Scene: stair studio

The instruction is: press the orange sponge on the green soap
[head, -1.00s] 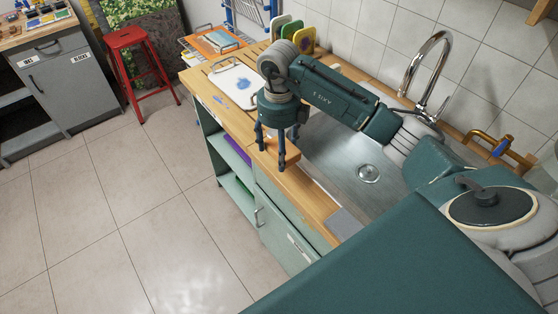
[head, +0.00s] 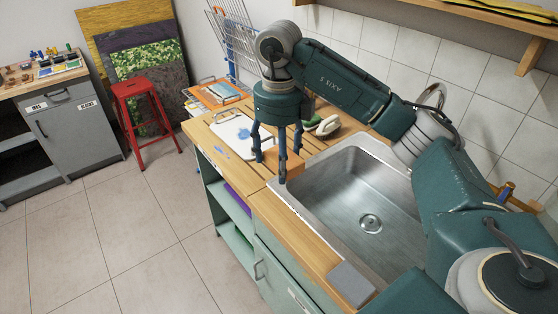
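My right gripper (head: 275,165) hangs pointing down over the wooden counter at the near left corner of the sink. Its dark blue fingers stand apart around an orange-brown block, which looks like the orange sponge (head: 292,163); the fingers partly cover it. Whether the sponge touches the counter is hard to tell. I cannot make out the green soap for certain; a small green patch (head: 311,121) shows just behind the gripper, partly hidden. My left gripper is not in view.
The steel sink (head: 345,200) lies right of the gripper. A pale brush (head: 328,126) is behind. A grey pad (head: 350,283) lies at the counter's front. A red stool (head: 140,95) stands on the floor.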

